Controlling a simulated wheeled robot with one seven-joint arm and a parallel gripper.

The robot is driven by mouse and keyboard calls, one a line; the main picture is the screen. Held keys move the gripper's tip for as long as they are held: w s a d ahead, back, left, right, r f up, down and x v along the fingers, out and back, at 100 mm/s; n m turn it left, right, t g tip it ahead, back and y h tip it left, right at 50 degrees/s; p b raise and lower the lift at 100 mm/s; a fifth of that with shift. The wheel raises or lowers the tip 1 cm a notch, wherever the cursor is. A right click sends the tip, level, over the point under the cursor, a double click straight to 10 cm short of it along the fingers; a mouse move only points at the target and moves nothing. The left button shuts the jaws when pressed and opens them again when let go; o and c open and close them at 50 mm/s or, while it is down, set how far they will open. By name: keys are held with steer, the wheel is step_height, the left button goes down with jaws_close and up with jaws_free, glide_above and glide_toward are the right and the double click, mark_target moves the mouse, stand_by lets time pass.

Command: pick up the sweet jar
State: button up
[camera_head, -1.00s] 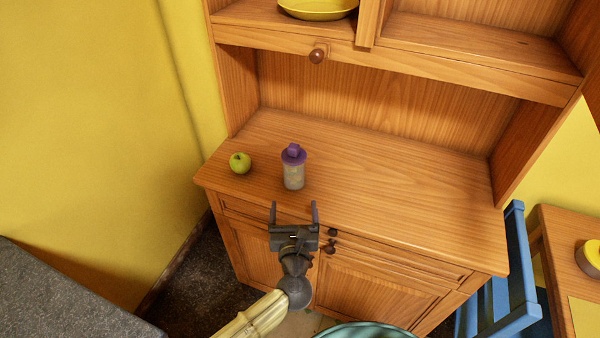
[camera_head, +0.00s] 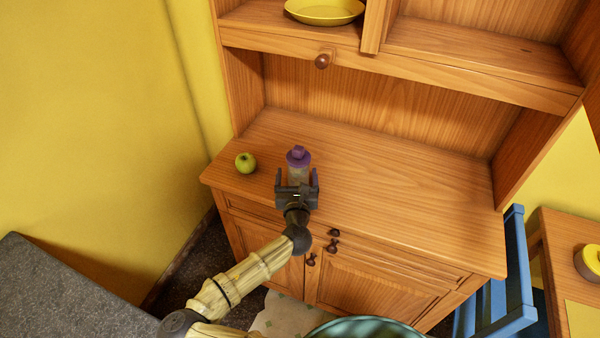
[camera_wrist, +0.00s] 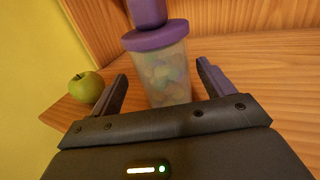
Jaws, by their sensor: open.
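The sweet jar (camera_head: 298,165) stands upright on the wooden cabinet top. It has a purple lid with a knob and a clear body. In the wrist view the jar (camera_wrist: 165,75) shows blurred pale-coloured contents behind the clear wall. My gripper (camera_head: 297,178) is open at the front of the jar, its two fingers pointing toward it. In the wrist view one finger of my gripper (camera_wrist: 162,85) is on each side of the jar's body, with a gap visible on both sides. The jar's lower front is hidden behind my gripper in the head view.
A green apple (camera_head: 245,162) sits left of the jar; it also shows in the wrist view (camera_wrist: 86,87). The cabinet top (camera_head: 400,200) is clear to the right. A shelf above holds a yellow dish (camera_head: 325,12). A blue chair (camera_head: 517,270) stands at the right.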

steer(key=shift+s+d+r, duration=0.1)
steer(key=shift+w+r+p, duration=0.1)
steer(key=shift+w+p, duration=0.15)
steer(key=shift+p, duration=0.05)
steer(key=w+p, duration=0.1)
steer(key=w, duration=0.2)
steer(key=shift+w+r, duration=0.2)
steer(key=shift+w+f, duration=0.1)
steer(key=shift+w, duration=0.35)
steer(key=shift+w+d, duration=0.1)
